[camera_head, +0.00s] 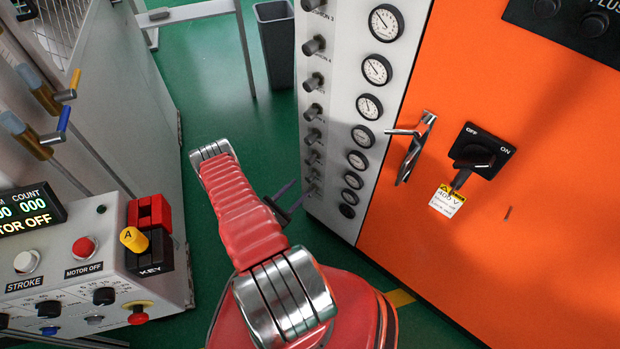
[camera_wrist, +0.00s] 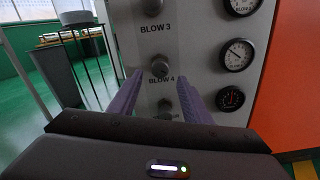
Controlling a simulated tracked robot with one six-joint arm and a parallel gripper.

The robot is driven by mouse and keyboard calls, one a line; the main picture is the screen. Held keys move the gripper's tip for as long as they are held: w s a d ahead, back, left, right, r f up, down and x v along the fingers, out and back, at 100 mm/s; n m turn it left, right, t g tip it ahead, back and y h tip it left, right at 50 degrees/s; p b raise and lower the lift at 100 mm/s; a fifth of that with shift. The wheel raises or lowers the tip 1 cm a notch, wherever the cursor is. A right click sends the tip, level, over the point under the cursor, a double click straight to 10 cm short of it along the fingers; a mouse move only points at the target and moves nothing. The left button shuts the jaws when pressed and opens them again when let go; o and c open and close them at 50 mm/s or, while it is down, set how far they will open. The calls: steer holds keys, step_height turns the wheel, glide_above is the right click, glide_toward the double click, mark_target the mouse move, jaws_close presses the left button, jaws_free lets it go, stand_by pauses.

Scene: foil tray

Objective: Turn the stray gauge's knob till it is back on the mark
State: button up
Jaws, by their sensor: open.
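My gripper (camera_wrist: 160,78) is open in the wrist view, its two purple fingers pointing at the panel. The round grey BLOW 4 knob (camera_wrist: 160,67) appears between the fingertips, with a visible gap on each side. I cannot tell how far the tips are from it. To its right is a white-faced gauge (camera_wrist: 238,55). Below that is a dark-faced gauge (camera_wrist: 231,98) with red on it. A lower knob (camera_wrist: 165,105) shows between the fingers, its label partly covered. In the head view my gripper (camera_head: 293,194) is beside the lower knobs. Which gauge is stray is not clear.
The white panel (camera_head: 345,90) carries a column of knobs beside a column of gauges. An orange cabinet (camera_head: 500,240) with a lever handle (camera_head: 412,150) and switch stands right. A control box (camera_head: 95,270) with buttons stands left.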

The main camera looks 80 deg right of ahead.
mark_target(307, 181)
steer(key=shift+x, duration=3.95)
steer(key=shift+c, duration=0.6)
steer(key=c, duration=0.9)
